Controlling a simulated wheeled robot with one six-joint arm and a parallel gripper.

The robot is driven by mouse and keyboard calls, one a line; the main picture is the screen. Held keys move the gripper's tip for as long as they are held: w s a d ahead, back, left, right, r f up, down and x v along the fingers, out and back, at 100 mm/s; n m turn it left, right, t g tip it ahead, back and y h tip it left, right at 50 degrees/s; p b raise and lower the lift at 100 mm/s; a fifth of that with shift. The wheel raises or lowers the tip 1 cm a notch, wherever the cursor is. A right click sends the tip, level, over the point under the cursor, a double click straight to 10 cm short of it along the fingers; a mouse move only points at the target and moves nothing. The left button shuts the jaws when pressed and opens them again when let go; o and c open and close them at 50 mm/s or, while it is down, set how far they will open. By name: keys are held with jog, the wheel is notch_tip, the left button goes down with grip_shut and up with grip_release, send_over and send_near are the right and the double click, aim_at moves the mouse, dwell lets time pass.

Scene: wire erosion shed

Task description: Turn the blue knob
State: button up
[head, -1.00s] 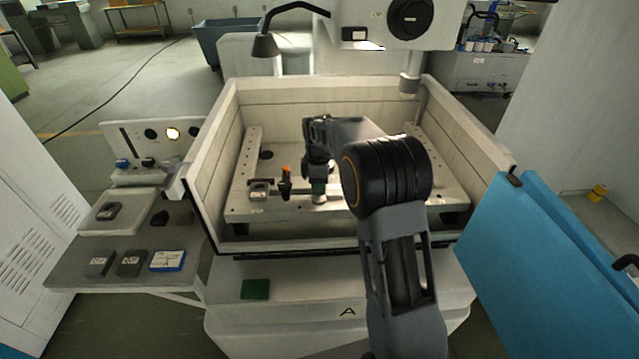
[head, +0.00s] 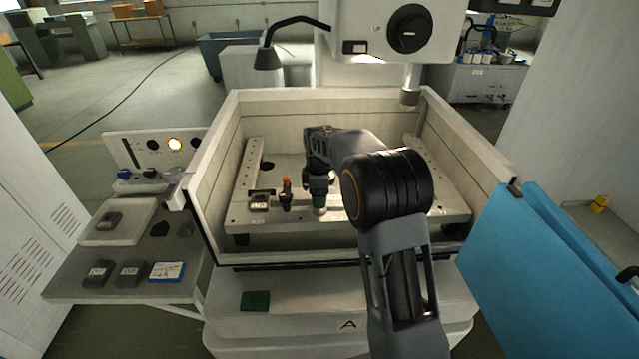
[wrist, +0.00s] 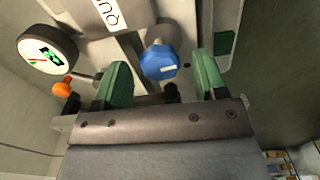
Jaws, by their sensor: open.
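The blue knob (wrist: 158,63), faceted with a white mark on its face, shows in the wrist view. It lies between the lines of my gripper's two green fingers, just beyond the tips. My gripper (wrist: 160,78) is open, with a gap on both sides of the knob, wider on the right; no touch shows. In the head view my gripper (head: 320,203) reaches down into the open machine tub, low over the fixture plate. The knob is hidden there behind my gripper and arm.
An orange-topped fitting (wrist: 62,88) and a round gauge (wrist: 48,50) stand left of the knob. A labelled plate (wrist: 105,15) is above. The tub wall (head: 215,160) surrounds the plate. A side shelf (head: 75,287) holds several small blocks. A blue door (head: 530,270) stands right.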

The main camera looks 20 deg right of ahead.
notch_tip(320, 180, up, 14)
jog(key=shift+f+b, duration=0.2)
jog(key=shift+b, duration=0.15)
jog(key=shift+s, duration=0.1)
dwell(1.4)
